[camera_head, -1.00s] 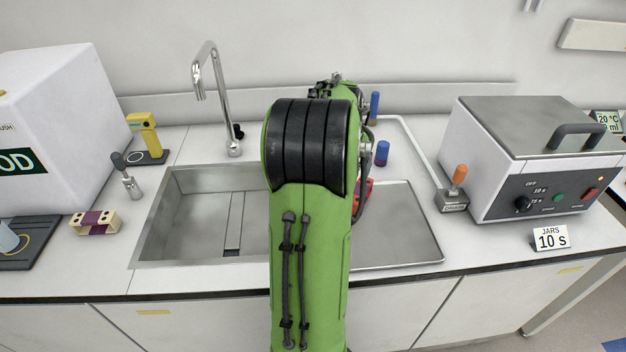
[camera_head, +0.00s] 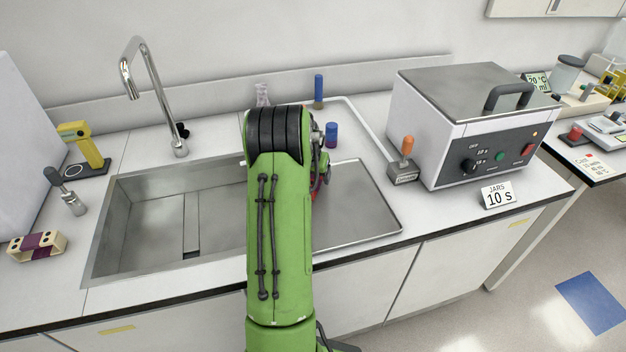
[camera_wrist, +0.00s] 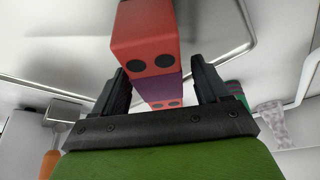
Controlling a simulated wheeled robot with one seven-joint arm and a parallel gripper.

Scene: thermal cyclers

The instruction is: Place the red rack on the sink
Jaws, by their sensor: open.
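The red rack shows in the wrist view as a block with red ends (camera_wrist: 145,38), dark round holes and a purple middle. It lies between the fingers of my gripper (camera_wrist: 160,76), which is open around it. In the head view my green arm hides the gripper and most of the rack; only a bit of red (camera_head: 316,192) shows at the arm's right side, over the drainboard. The steel sink (camera_head: 150,215) has an empty visible basin to the left of my arm. Its flat drainboard (camera_head: 365,205) lies to the right.
A tall faucet (camera_head: 150,85) stands behind the basin. Blue cylinders (camera_head: 331,134) stand behind the drainboard. A steel-lidded bath (camera_head: 465,130) with a black handle and an orange-handled tool (camera_head: 405,160) are at the right. A cream and purple rack (camera_head: 38,245) is at the left.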

